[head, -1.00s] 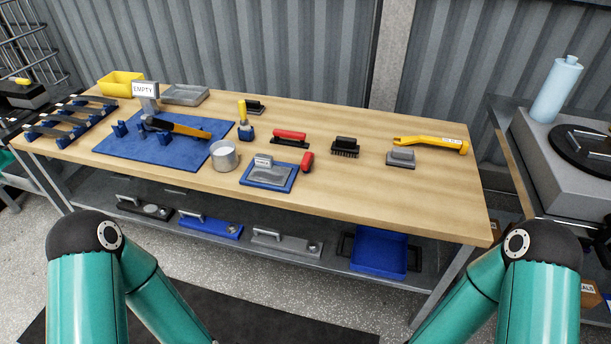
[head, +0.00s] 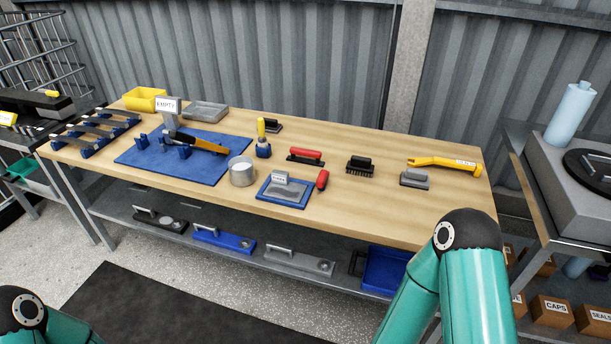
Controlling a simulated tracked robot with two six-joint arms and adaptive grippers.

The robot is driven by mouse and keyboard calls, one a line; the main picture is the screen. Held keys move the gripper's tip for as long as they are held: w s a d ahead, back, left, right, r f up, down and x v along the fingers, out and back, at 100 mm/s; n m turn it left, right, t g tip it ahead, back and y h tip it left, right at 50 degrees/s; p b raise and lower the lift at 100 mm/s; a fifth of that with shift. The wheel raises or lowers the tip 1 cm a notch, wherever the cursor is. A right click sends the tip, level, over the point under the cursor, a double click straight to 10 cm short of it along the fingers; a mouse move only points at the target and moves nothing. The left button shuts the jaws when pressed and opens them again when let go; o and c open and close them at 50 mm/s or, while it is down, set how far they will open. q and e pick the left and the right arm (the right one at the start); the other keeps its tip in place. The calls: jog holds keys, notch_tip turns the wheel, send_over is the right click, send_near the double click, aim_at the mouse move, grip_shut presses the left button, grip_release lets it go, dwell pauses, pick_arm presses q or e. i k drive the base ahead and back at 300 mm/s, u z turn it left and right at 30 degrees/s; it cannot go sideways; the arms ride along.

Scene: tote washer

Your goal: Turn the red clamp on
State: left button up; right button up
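No object is plainly a red clamp. A tool with a red handle and dark base (head: 306,156) lies on the workbench (head: 400,213). A small red piece (head: 322,180) lies nearer the front, beside a blue mat (head: 266,189) that bears a grey block and a small label. It is too small to tell whether either is a clamp. Both my grippers are out of view; only teal parts of my arms show at the bottom, well in front of the bench.
A larger blue mat (head: 205,175) holds a stand marked EMPTY (head: 168,106). The lower shelf holds several fixtures and a blue tray (head: 385,270).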

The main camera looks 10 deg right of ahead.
aim_at(322, 178)
jog(key=u, duration=0.1)
jog(key=i, duration=1)
jog(key=z, duration=0.05)
